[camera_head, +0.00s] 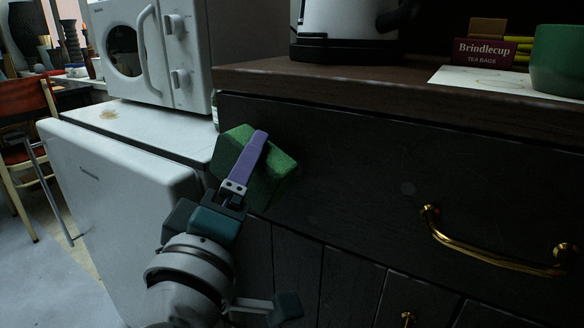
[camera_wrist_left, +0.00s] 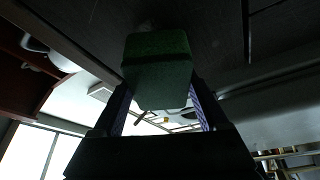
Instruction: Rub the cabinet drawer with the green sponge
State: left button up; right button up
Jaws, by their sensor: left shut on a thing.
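The green sponge (camera_head: 274,180) is held in my left gripper (camera_head: 250,158), in front of the left end of the dark cabinet drawer (camera_head: 350,185). One purple finger lies across the sponge's near side. In the left wrist view the sponge (camera_wrist_left: 158,65) sits between both fingers, its far end close to a dark surface. I cannot tell whether it touches the drawer. The drawer front has a brass handle (camera_head: 490,248) at the right. My right gripper is not in view.
A white fridge (camera_head: 120,190) with a microwave (camera_head: 155,50) on top stands left of the cabinet. The brown countertop (camera_head: 400,85) holds a kettle (camera_head: 345,25), tea boxes (camera_head: 487,50) and a green mug (camera_head: 558,60). A small brass knob (camera_head: 408,318) sits below the drawer.

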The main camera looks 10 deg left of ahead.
aim_at(278, 188)
pick_arm(q)
jog(key=shift+w+d, duration=0.25)
jog(key=shift+w, duration=0.35)
jog(key=shift+d, duration=0.1)
jog(key=shift+s+d, duration=0.35)
jog(key=shift+d, duration=0.5)
jog(key=shift+s+d, duration=0.35)
jog(key=shift+d, duration=0.65)
jog(key=shift+w+a, duration=0.25)
jog(key=shift+a, duration=0.4)
jog(key=shift+w+a, duration=0.25)
jog(key=shift+a, duration=0.4)
jog(key=shift+w+a, duration=0.25)
jog(key=shift+a, duration=0.4)
jog(key=shift+s+a+r+p, duration=0.15)
jog(key=shift+s+p, duration=0.2)
jog(key=shift+s+a+p, duration=0.25)
jog(key=shift+s+p, duration=0.1)
jog(key=shift+s, duration=0.45)
jog(key=shift+s+a+p, duration=0.3)
jog(key=shift+s, duration=0.5)
jog(key=shift+s+a+p, duration=0.25)
jog(key=shift+s+p, duration=0.1)
jog(key=shift+s, duration=0.45)
